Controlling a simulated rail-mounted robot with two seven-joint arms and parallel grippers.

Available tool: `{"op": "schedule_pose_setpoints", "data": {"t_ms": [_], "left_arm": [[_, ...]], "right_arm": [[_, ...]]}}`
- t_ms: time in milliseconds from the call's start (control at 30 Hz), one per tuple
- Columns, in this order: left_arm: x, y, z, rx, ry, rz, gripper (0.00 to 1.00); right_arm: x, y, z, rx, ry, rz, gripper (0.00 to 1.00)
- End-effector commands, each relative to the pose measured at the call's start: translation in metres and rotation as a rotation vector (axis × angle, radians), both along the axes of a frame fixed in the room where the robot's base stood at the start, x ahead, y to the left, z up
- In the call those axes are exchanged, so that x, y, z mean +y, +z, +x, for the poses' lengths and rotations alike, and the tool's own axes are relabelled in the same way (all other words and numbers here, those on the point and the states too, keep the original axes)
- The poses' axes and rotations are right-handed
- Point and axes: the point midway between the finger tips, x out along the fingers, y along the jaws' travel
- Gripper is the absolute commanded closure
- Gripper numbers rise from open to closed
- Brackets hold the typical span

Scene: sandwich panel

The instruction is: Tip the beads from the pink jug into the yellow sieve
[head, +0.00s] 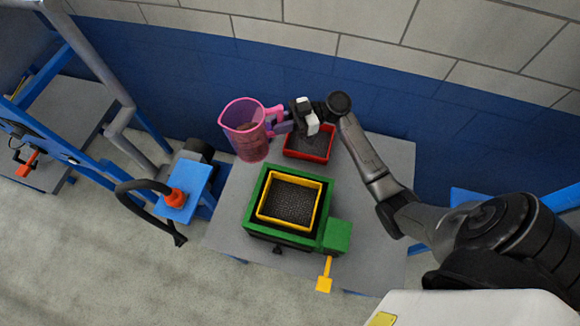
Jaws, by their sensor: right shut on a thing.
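The pink jug (243,139) is see-through and holds brownish beads in its lower part. It is held up over the back left of the grey table and looks slightly tilted. My right gripper (286,127) is shut on the jug's handle, at the jug's right side. The yellow sieve (262,207) is a square frame with a dark mesh, seated in a green box (254,222) on the table, in front of and below the jug. My left gripper is not in view.
A red tray (328,150) with dark contents stands behind the sieve, under my right wrist. A yellow lever (325,276) sticks out at the green box's front right. A wall rises behind.

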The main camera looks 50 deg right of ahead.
Motion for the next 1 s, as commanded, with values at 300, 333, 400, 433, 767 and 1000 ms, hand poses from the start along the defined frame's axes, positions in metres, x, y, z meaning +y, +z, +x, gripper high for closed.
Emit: {"op": "schedule_pose_setpoints", "data": {"t_ms": [300, 333, 400, 433, 767, 1000], "left_arm": [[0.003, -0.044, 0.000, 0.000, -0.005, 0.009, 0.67], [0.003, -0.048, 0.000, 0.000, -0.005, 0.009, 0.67], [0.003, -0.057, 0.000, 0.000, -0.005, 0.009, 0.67], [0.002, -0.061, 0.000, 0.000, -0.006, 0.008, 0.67], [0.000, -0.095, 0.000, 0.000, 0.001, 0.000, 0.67], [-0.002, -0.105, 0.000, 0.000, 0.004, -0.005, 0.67]], "right_arm": [[-0.044, -0.091, -0.071, 0.006, 0.153, -0.004, 1.00], [-0.049, -0.098, -0.078, 0.007, 0.161, -0.003, 1.00], [-0.061, -0.113, -0.095, 0.007, 0.172, -0.004, 1.00], [-0.066, -0.119, -0.103, 0.008, 0.174, -0.005, 1.00], [-0.124, -0.159, -0.169, 0.006, 0.116, -0.005, 1.00], [-0.147, -0.166, -0.191, 0.003, 0.063, -0.003, 1.00]]}}
